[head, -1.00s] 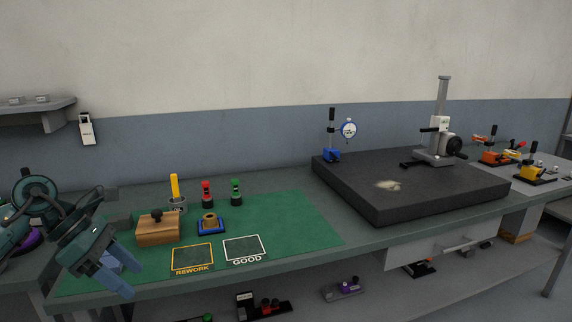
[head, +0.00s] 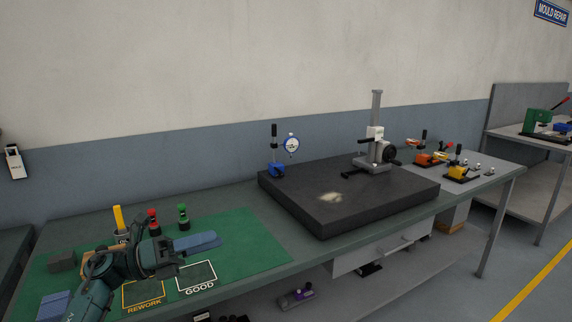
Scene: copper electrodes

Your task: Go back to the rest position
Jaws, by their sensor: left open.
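My left gripper (head: 203,246) reaches in from the lower left over the green mat (head: 250,245). Its blue fingers point right, above the far side of the GOOD frame (head: 197,277). It is open, and no object shows between the fingers. My left arm and wrist cover much of the wooden block (head: 86,254) and part of the REWORK frame (head: 143,295). The blue holder seen earlier on the mat is hidden behind the gripper. My right gripper is out of view.
Red (head: 153,220) and green (head: 183,213) handled tools and a yellow-handled item (head: 118,217) stand behind my gripper. A black granite plate (head: 330,215) carries a dial gauge (head: 290,145) and a height stand (head: 375,140). The mat's right part is clear.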

